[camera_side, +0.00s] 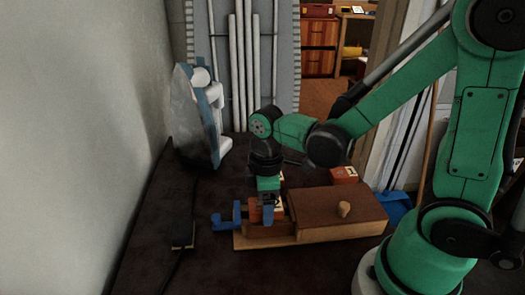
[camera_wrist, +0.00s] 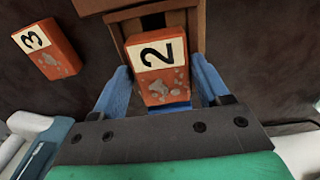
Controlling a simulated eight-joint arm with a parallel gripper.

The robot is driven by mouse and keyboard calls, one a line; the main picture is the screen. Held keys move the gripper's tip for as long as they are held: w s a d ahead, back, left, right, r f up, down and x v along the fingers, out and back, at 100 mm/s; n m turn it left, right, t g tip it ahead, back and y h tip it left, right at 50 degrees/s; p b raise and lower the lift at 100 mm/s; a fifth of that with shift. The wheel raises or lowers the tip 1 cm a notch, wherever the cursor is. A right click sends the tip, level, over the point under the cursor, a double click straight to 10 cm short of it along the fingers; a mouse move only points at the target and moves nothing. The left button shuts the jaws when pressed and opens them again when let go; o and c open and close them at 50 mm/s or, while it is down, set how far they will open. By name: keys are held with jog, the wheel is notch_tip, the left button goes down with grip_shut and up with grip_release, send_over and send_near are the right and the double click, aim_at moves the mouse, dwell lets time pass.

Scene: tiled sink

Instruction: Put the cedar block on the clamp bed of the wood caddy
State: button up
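The wood caddy (camera_side: 300,235) is a long wooden box on the dark counter, with a round knob on its lid and a blue clamp handle (camera_side: 226,221) at its left end. An orange-red block with a black 2 on a white label (camera_wrist: 165,88) is at the wooden clamp end in the wrist view. Which block is cedar is not marked. My gripper (camera_side: 267,208) points down over the clamp end. Its blue fingers (camera_wrist: 161,68) straddle the 2 block, very close to its sides. Whether they press on it, and whether its underside rests on the bed, I cannot tell.
A similar block marked 3 (camera_wrist: 47,48) lies on the counter, behind the caddy in the side view (camera_side: 343,175). A clothes iron (camera_side: 198,118) stands upright near the wall. A dark cord and a small black object (camera_side: 183,234) lie at the left. The front counter is clear.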

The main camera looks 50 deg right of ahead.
jog(key=shift+s, duration=0.1)
dwell(0.3)
jog(key=r+m+t, duration=0.2)
jog(key=r+m, duration=0.1)
jog(key=d+r+m+t, duration=0.1)
jog(key=r+m+t, duration=0.1)
jog(key=r+m, duration=0.1)
jog(key=r+m+t, duration=0.3)
jog(key=shift+d+r, duration=0.15)
jog(key=shift+d, duration=0.05)
dwell(0.7)
